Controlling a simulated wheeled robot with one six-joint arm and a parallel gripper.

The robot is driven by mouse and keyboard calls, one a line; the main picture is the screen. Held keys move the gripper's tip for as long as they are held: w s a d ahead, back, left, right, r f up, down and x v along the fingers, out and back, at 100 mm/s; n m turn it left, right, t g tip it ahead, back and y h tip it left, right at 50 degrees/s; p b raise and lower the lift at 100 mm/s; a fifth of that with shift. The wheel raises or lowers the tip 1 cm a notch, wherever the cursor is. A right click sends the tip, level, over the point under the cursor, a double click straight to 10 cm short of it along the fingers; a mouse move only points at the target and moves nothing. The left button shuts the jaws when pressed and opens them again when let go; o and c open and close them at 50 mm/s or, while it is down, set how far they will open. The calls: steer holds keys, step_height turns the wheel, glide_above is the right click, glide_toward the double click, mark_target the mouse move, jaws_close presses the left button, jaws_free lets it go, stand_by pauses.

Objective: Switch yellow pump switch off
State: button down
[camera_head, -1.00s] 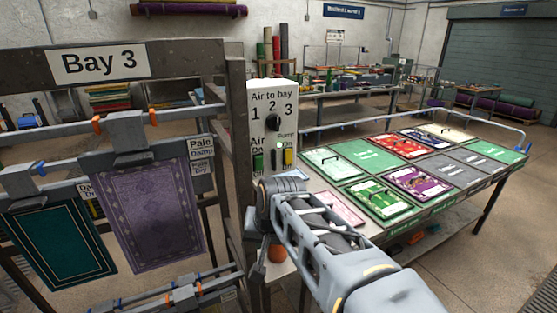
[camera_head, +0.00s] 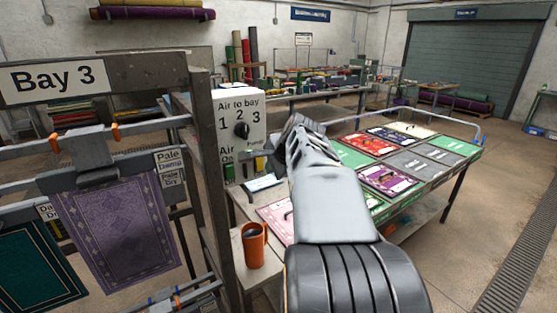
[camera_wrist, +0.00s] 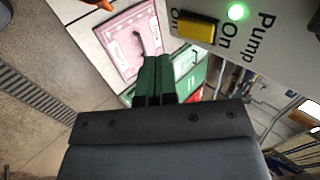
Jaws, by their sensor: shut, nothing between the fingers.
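The yellow pump switch (camera_wrist: 198,27) is at the top of the wrist view, between the "On" and "Off" labels on the pale control panel (camera_wrist: 270,55). A green light (camera_wrist: 236,11) beside it is lit; I cannot tell which way the rocker is tipped. In the head view the panel (camera_head: 227,108) stands left of my arm, and the yellow switch (camera_head: 260,163) shows low on it. My gripper (camera_wrist: 157,75) is shut and empty, its green-tipped fingers together, apart from the switch in the picture. In the head view its fingers cannot be made out.
The panel also has a black dial (camera_head: 241,130) and a green switch (camera_head: 228,172). An orange mug (camera_head: 254,246) and a tablet-like item (camera_head: 263,183) sit below the panel. A table of rug samples (camera_head: 410,160) is to the right. The Bay 3 rack (camera_head: 200,150) is close on the left.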

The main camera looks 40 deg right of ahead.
mark_target(261, 170)
steer(key=shift+w+d+f+p, duration=0.1)
steer(key=shift+w+f+p, duration=0.2)
steer(key=shift+w, duration=0.55)
steer(key=shift+w+d+f+p, duration=0.15)
steer(key=shift+w+f, duration=0.25)
steer(key=shift+w, duration=0.5)
steer(key=shift+w+d+f+p, duration=0.1)
steer(key=shift+w+f+p, duration=0.2)
steer(key=shift+w, duration=0.55)
